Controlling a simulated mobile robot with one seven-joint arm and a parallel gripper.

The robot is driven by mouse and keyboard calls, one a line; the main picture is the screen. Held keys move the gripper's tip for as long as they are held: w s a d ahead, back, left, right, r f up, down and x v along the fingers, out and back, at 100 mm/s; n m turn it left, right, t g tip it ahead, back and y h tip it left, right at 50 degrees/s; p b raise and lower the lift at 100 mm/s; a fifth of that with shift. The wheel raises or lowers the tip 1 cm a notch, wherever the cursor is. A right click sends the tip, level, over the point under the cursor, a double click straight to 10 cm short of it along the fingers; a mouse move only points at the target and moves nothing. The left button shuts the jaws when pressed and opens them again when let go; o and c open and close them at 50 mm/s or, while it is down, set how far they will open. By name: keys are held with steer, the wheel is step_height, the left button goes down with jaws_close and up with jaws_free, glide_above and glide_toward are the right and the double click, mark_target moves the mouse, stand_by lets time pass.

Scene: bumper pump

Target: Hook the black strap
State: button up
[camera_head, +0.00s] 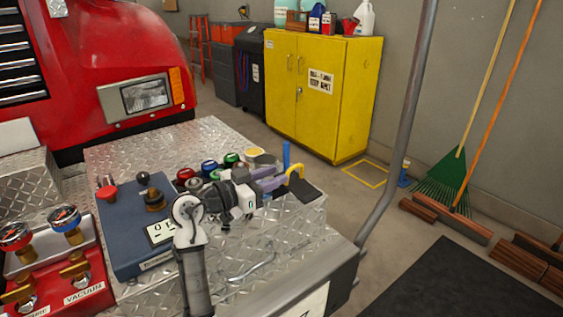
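My arm rises from the bottom middle and bends right over the diamond-plate bumper. My gripper (279,181) is at its end, with pale purple parts pointing right. It is small and partly covered, so I cannot tell how far its fingers are apart. A yellow curved hook-like piece (296,170) is right at the fingertips; whether it is held is unclear. A flat black piece (307,192), possibly the black strap, lies at the bumper's right end, just below and right of the yellow piece. An upright blue piece (287,154) stands behind the gripper.
A blue control box (130,222) with knobs and a display stands left of my arm. Red, blue and green caps (209,166) sit behind the wrist. A grey pole (400,140) rises at right. A yellow cabinet (315,95) stands behind.

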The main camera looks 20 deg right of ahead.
mark_target(290, 169)
steer(key=p+x, duration=0.2)
steer(key=x, duration=0.3)
steer(key=shift+d+r, duration=0.15)
steer(key=shift+d, duration=0.05)
steer(key=shift+w+d, duration=0.3)
steer(key=shift+d, duration=0.3)
jaws_close()
